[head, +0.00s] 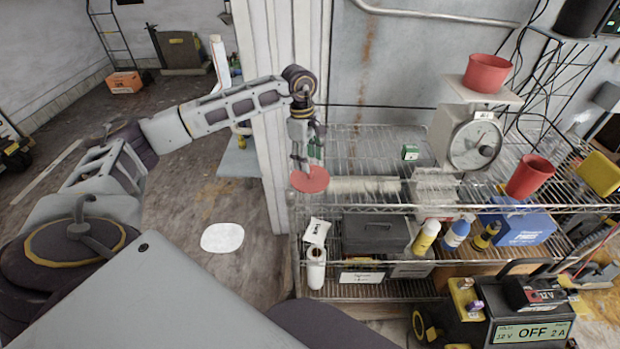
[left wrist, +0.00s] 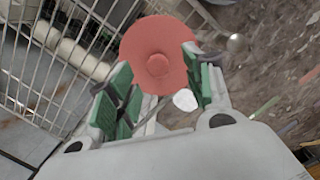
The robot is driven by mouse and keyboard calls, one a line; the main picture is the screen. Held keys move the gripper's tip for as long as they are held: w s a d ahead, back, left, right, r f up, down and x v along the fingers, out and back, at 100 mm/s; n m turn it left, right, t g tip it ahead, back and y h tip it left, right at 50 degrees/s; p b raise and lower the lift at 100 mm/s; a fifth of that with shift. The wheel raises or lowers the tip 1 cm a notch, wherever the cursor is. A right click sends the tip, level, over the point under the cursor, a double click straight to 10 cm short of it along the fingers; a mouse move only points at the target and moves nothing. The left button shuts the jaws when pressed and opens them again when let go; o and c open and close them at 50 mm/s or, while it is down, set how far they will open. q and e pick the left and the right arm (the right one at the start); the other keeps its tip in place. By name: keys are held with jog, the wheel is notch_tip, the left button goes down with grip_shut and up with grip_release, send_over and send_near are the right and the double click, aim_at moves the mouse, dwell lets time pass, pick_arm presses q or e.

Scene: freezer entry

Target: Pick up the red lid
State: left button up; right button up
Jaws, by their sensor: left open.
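The red lid (head: 313,182) is a round disc at the left end of the wire shelf's (head: 375,207) upper level. In the left wrist view the lid (left wrist: 150,38) shows a round knob (left wrist: 158,65) in its middle. There the lid lies partly across the wire rack and partly against the floor behind. My left gripper (head: 306,158) points down just above the lid. Its green-padded fingers (left wrist: 156,78) are open, with the knob between their tips in that view. I cannot tell whether they touch it. My right gripper is not in view.
A pale door post (head: 285,100) stands close behind my left arm. A scale (head: 472,140) bears a red pot (head: 487,72). A red cup (head: 530,177) and a small green box (head: 411,152) stand on the shelf. Bottles and boxes fill the lower level.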

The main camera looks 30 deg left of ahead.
aim_at(310, 175)
pick_arm(q)
jog(key=shift+w+d+f+p, duration=0.1)
jog(key=shift+f+p, duration=0.25)
jog(key=shift+f, duration=0.95)
jog(key=shift+w+d+f+p, duration=0.1)
jog(key=shift+f+p, duration=0.2)
jog(key=shift+f, duration=1)
jog(key=c, duration=1)
